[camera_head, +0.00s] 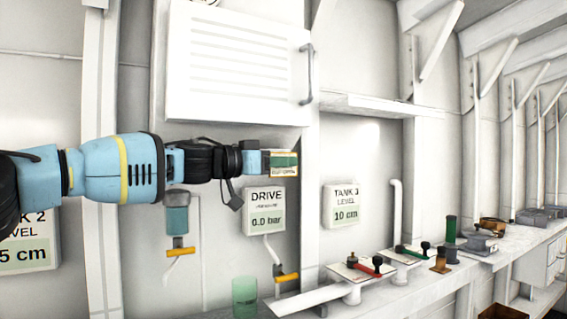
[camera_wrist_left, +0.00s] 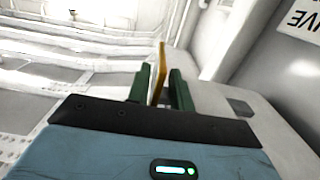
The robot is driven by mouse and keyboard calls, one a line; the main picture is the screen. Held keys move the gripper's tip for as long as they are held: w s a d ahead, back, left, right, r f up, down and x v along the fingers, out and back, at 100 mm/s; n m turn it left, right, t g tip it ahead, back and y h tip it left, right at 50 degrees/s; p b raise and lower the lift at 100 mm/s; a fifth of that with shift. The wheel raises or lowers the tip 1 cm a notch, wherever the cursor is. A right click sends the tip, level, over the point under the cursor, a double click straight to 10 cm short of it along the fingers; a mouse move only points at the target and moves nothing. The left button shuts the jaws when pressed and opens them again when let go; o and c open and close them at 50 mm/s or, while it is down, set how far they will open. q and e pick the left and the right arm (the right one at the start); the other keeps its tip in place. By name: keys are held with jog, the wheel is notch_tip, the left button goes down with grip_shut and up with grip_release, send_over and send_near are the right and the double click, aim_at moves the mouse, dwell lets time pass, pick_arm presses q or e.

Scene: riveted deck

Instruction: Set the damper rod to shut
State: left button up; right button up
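My left gripper (camera_head: 284,163) is in front of the wall, above the DRIVE gauge. Its green fingers also show in the left wrist view (camera_wrist_left: 160,90), closed about a thin orange-edged plate (camera_wrist_left: 160,55). In the head view the pale plate with its orange border (camera_head: 284,176) shows above and below the near finger. I cannot tell for certain which thing is the damper rod. On the bench are a red lever (camera_head: 369,266) and a green lever (camera_head: 415,250), each with a black knob and a pale base plate. My right gripper is not in view.
The DRIVE gauge (camera_head: 264,211) reads 0.0 bar. A TANK 3 gauge (camera_head: 344,206) hangs to its right. A louvred cabinet (camera_head: 237,65) is above my arm. Orange-handled valves (camera_head: 181,252) and a green cup (camera_head: 244,297) are below. A shelf (camera_head: 380,106) juts out at upper right.

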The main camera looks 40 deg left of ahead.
pick_arm(q)
jog(key=shift+o, duration=0.2)
jog(key=shift+f, duration=0.1)
jog(key=shift+d, duration=0.1)
